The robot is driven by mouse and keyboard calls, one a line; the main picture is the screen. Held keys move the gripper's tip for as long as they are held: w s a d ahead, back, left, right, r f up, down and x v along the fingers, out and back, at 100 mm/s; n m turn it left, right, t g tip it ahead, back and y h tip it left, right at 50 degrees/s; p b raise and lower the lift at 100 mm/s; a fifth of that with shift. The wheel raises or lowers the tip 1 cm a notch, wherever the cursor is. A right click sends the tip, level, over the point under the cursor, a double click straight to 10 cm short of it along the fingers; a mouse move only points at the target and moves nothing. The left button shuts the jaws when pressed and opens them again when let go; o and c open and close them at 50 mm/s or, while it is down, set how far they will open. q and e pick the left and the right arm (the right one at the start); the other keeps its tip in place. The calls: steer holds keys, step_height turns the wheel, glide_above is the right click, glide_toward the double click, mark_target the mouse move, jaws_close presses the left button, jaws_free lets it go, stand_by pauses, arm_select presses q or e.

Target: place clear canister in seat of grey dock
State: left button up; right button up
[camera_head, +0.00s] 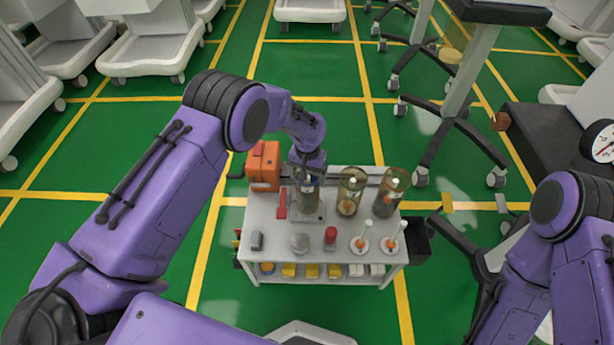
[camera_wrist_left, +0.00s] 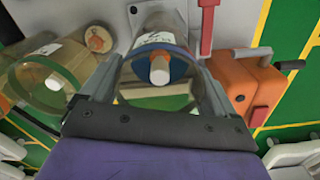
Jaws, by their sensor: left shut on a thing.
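My left gripper (camera_head: 307,180) reaches down over the cart and is shut on a clear canister (camera_head: 308,204). In the left wrist view, its two fingers are on either side of the clear canister (camera_wrist_left: 158,48), which has a blue rim and a white part inside. The canister looks upright over a light grey base (camera_head: 306,216), possibly the grey dock. The gripper hides its top in the head view, and I cannot tell whether its bottom is seated. My right gripper is out of view; only its arm shows at the right.
Two tinted canisters (camera_head: 350,191) (camera_head: 389,193) stand to the right on the cart top (camera_head: 270,222). An orange box (camera_head: 263,166) and a red lever (camera_head: 282,203) are on the left. Small items line the front, including a red-topped one (camera_head: 330,238). Green floor surrounds the cart.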

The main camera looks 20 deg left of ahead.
arm_select(q)
steer(key=shift+f, duration=0.15)
steer(key=o, duration=1.4)
step_height(320, 180, up, 12)
steer(key=p, duration=0.1)
